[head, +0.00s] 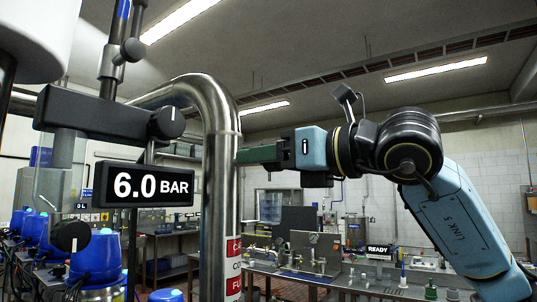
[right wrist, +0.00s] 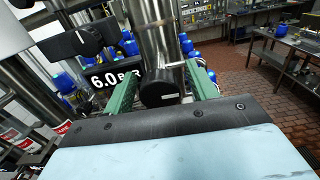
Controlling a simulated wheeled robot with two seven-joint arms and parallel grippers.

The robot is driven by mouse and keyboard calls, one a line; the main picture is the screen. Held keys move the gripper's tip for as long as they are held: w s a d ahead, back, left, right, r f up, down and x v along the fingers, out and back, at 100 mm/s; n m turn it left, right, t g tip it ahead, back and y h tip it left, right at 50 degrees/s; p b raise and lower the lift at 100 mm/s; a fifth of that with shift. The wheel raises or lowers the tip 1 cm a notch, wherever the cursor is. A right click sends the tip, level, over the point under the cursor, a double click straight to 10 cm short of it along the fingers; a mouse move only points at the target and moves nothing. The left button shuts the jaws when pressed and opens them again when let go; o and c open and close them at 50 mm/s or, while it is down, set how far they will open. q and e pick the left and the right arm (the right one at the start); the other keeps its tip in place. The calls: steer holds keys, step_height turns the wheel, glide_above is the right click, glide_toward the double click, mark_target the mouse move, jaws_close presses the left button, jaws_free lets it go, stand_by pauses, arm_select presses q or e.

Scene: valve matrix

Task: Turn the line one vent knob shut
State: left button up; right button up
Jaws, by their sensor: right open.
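My right gripper (right wrist: 160,88) is open, with one green finger on each side of a black round knob (right wrist: 158,92) in the right wrist view. The knob has a pale mark at its right side and sits in front of a steel pipe; I cannot tell whether the fingers touch it. In the head view my right gripper (head: 262,154) points left, its fingertips hidden by the pipe (head: 220,170), which also hides that knob. No label names the vent knob. My left gripper is out of view.
A display (head: 143,185) reads 6.0 BAR, left of the pipe. Several blue-capped units (head: 97,258) stand at lower left. A bench (head: 340,278) with small parts and a READY sign (head: 380,250) lies behind. Open brick floor (right wrist: 245,85) shows at right in the wrist view.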

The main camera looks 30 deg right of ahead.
steer(key=c, duration=1)
